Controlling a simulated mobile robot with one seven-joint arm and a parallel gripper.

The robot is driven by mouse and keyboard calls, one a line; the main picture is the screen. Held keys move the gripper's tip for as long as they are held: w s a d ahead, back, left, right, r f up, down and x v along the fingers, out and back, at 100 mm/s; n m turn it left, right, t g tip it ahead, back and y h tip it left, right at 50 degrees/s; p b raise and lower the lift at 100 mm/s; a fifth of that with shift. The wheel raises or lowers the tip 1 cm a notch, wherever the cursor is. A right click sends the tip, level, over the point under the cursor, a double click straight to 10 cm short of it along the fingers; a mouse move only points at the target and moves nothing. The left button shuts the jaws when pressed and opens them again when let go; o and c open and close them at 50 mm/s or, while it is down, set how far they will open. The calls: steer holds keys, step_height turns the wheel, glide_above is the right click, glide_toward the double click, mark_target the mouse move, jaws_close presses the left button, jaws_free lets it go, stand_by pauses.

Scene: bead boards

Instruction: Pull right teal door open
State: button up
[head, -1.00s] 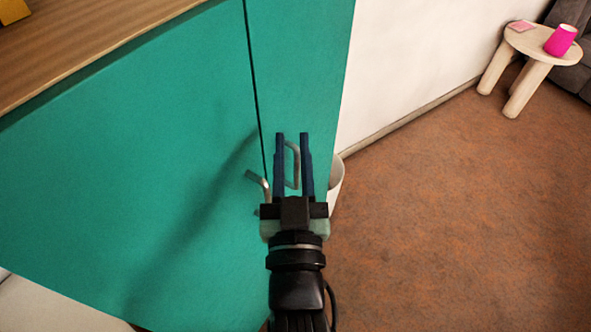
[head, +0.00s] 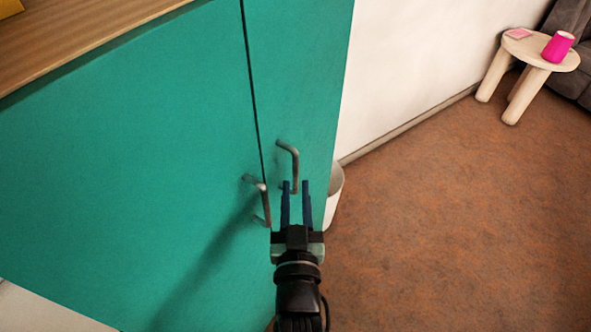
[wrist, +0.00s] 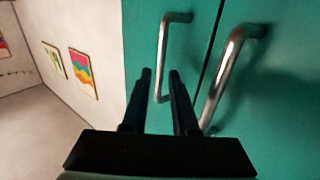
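The right teal door (head: 305,80) is the narrow visible panel right of a dark seam and looks closed. Its grey bar handle (head: 296,165) stands upright near the seam; it also shows in the wrist view (wrist: 163,50), left of the seam. The left teal door (head: 120,150) has a similar handle (head: 264,203), seen at right in the wrist view (wrist: 222,75). My gripper (head: 296,184) is open, with two dark parallel fingers apart. In both views the lower part of the right handle appears between the fingertips. I cannot tell whether they touch it.
A white bin (head: 333,195) stands beside the cabinet's right side. The brown floor (head: 450,220) at right is clear. A small round table (head: 530,50) with a pink cup (head: 557,46) stands at the far right. The wooden cabinet top (head: 80,40) is at upper left.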

mark_target(295, 176)
steer(key=shift+w, duration=2.4)
steer(key=shift+c, duration=0.3)
jaws_close()
